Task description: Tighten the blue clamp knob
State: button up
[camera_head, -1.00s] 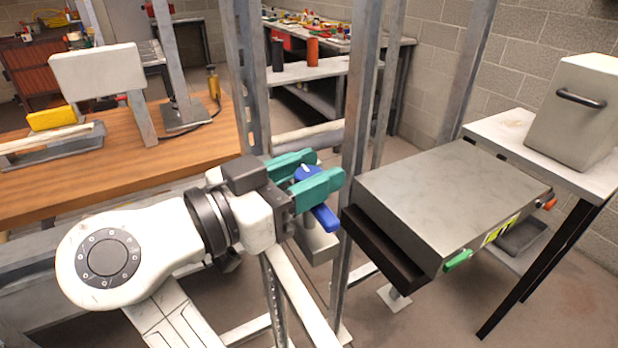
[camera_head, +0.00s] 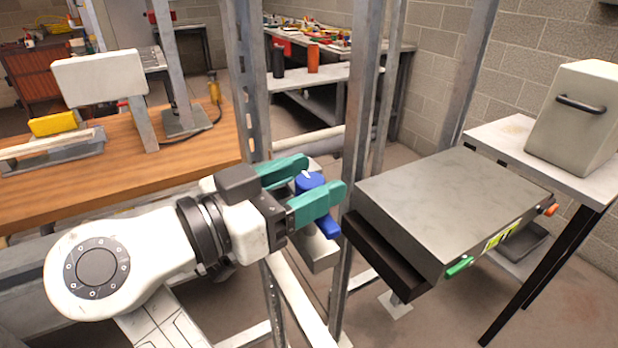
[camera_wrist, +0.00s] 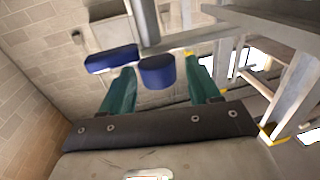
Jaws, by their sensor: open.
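The blue clamp knob (camera_head: 309,181) has a round body with a white mark on top and a blue lever arm (camera_head: 329,228) sticking out toward the front right. It sits on a grey block by the metal frame. My gripper (camera_head: 314,175) has teal fingers, one on each side of the round body. The fingers are open and stand apart. In the wrist view the round blue body (camera_wrist: 157,72) lies between the fingertips, with a visible gap to each finger. The blue lever arm (camera_wrist: 111,60) lies to the left, beyond the left fingertip.
A wooden bench (camera_head: 110,165) is at the left. A white shelf (camera_head: 500,135) bears a beige case (camera_head: 578,118).

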jog(key=v, duration=1)
jog(key=shift+b, duration=0.4)
jog(key=shift+o, duration=0.2)
